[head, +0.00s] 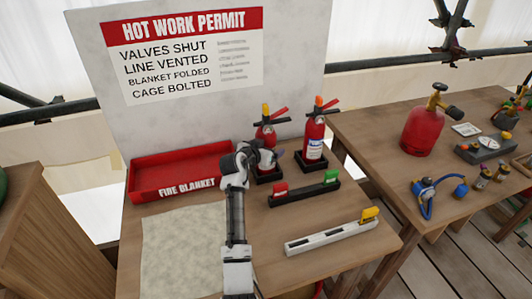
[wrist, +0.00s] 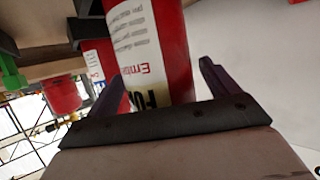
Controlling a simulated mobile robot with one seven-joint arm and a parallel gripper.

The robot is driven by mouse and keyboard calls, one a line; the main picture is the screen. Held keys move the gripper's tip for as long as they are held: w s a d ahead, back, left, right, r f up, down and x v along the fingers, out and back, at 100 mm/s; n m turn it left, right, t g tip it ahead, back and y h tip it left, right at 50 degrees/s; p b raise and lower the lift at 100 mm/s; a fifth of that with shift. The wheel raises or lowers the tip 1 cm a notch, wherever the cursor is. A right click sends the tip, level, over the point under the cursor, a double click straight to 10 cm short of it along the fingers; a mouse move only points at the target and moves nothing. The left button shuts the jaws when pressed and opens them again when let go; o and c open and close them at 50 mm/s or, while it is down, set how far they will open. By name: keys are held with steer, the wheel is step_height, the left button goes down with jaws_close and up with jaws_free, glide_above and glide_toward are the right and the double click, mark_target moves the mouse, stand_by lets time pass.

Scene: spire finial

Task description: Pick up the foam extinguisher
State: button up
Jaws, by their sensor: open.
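Two red extinguishers stand upright side by side on the table in black square bases. The left one (head: 265,133) is partly hidden behind my gripper (head: 266,157). In the wrist view it is close up, with a pale label reading "FO" before the rest is hidden (wrist: 150,50), so it appears to be the foam extinguisher. My gripper (wrist: 165,88) is open, with one finger on each side of its body. Contact cannot be told. The right extinguisher (head: 314,140) has a white and blue label and stands clear of my gripper.
A red fire blanket tray (head: 160,185) stands left, before a permit board (head: 185,95). A black rack with red and green clips (head: 305,194) and a pale rack (head: 330,236) lie in front. A red gas cylinder (head: 421,130) stands on the right table.

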steer(key=shift+c, duration=0.4)
steer(key=c, duration=1.7)
steer(key=shift+r, duration=0.2)
jaws_close()
steer(key=shift+r, duration=0.15)
